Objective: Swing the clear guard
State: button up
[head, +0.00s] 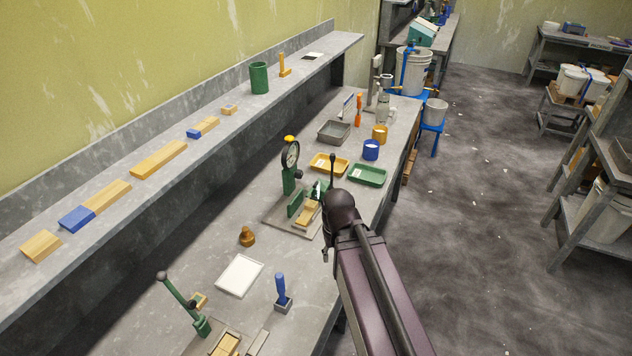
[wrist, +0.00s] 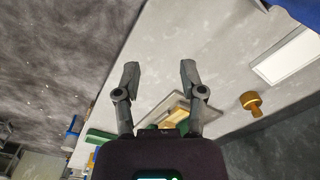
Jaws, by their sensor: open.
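I cannot make out a clear guard in either view. At the far end of the bench in the head view, a grey-white pail (head: 412,75) stands with blue framework (head: 404,62) around it. Any clear panel there is too small or too see-through to tell. My gripper (wrist: 159,75) shows in the wrist view with its two dark fingers apart and nothing between them. It is over the near bench, well away from the pail. My arm hides part of the bench's right edge in the head view.
The bench holds a green dial gauge stand (head: 290,172), a green lever press (head: 185,305), a white tray (head: 239,275), a brass knob (head: 247,236), a green tray (head: 367,175) and a grey tray (head: 334,132). A shelf (head: 200,170) runs along the left. Open floor (head: 490,220) lies right.

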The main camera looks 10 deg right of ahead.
aim_at(316, 184)
jog(key=w+d+r+m+p, duration=0.1)
jog(key=w+r+m+p, duration=0.1)
jog(key=w+r+p, duration=0.3)
jog(key=w+d+r+m+y+p, duration=0.1)
jog(key=w+r+p, duration=0.4)
jog(key=w, duration=0.8)
jog(key=w+d+r+m+t+p, duration=0.1)
jog(key=w+r+m+p, duration=0.3)
jog(key=w, duration=0.5)
jog(key=shift+w+d+r+y+p, duration=0.15)
jog(key=shift+w+r+y+p, duration=0.25)
jog(key=shift+r, duration=0.3)
jog(key=shift+f, duration=0.15)
jog(key=f+b, duration=0.4)
jog(key=w+a+f+b, duration=0.1)
jog(key=f+b, duration=0.3)
jog(key=b, duration=0.1)
jog(key=a+f+b, duration=0.1)
jog(key=f+b, duration=0.3)
jog(key=f, duration=0.1)
jog(key=shift+w+a+f, duration=0.1)
jog(key=shift+w, duration=0.1)
grip_shut()
